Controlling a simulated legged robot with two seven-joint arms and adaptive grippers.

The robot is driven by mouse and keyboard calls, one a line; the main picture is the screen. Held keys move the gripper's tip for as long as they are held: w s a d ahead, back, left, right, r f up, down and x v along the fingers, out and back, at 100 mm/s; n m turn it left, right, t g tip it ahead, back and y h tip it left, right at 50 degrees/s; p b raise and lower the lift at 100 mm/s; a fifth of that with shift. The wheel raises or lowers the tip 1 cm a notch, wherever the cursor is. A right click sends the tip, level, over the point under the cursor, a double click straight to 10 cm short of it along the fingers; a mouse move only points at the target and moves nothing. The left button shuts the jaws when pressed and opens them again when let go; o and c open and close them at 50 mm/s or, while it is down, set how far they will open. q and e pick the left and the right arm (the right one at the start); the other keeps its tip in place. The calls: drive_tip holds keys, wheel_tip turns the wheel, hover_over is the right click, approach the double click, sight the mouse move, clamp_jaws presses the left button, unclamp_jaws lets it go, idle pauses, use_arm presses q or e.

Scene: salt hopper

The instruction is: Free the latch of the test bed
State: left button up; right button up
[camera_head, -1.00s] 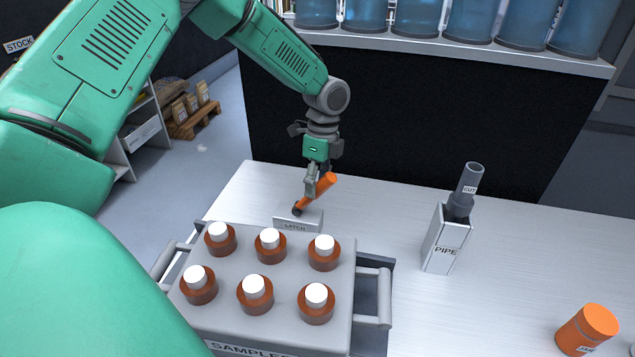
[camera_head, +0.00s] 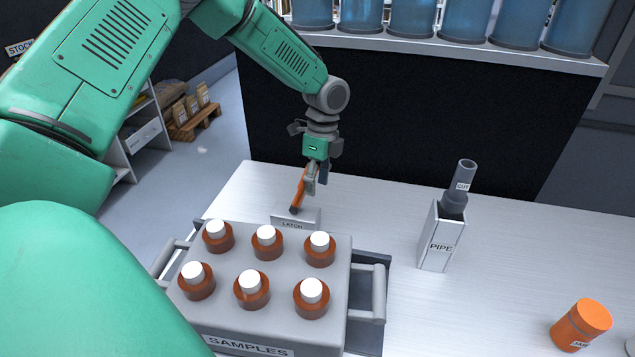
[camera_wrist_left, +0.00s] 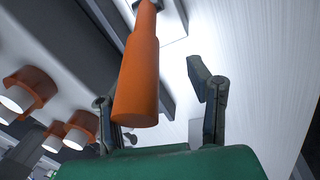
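The latch is a small grey block (camera_head: 283,217) labelled LATCH with an orange lever handle (camera_head: 299,190) on a dark pivot. It stands on the table just behind the samples tray. The handle stands nearly upright, leaning slightly right in the head view. My left gripper (camera_head: 311,183) is at the handle's upper part. In the left wrist view the fingers (camera_wrist_left: 158,105) are spread apart, and the orange handle (camera_wrist_left: 140,75) shows between them, nearer the left finger. I cannot tell whether a finger touches it. My right gripper is not in view.
A grey samples tray (camera_head: 225,317) with several brown, white-capped bottles stands in front of the latch, with side handles. A pipe holder (camera_head: 440,245) and an orange jar (camera_head: 581,323) stand to the right. A shelf (camera_head: 450,47) of blue containers is behind.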

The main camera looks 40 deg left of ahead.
use_arm(q)
wheel_tip(320, 180, up, 12)
drive_tip(key=w, duration=0.2)
drive_tip(key=shift+w+d, duration=0.15)
drive_tip(key=shift+d, duration=0.25)
drive_tip(key=shift+a, duration=0.1)
drive_tip(key=c, duration=0.8)
drive_tip(key=shift+w+f+y, duration=0.1)
drive_tip(key=shift+f+y, duration=0.1)
drive_tip(key=shift+y, duration=0.1)
clamp_jaws()
drive_tip(key=w+d+f+n+g+y, duration=0.1)
drive_tip(key=w+d+f+n+y, duration=0.15)
drive_tip(key=d+y, duration=0.45)
drive_tip(key=s+a+f+h+p, duration=0.1)
drive_tip(key=s+a+f+p, duration=0.3)
drive_tip(key=a+f, duration=0.3)
drive_tip(key=shift+s+f+h, duration=0.15)
drive_tip(key=shift+f+h, duration=0.05)
drive_tip(key=shift+h, duration=0.1)
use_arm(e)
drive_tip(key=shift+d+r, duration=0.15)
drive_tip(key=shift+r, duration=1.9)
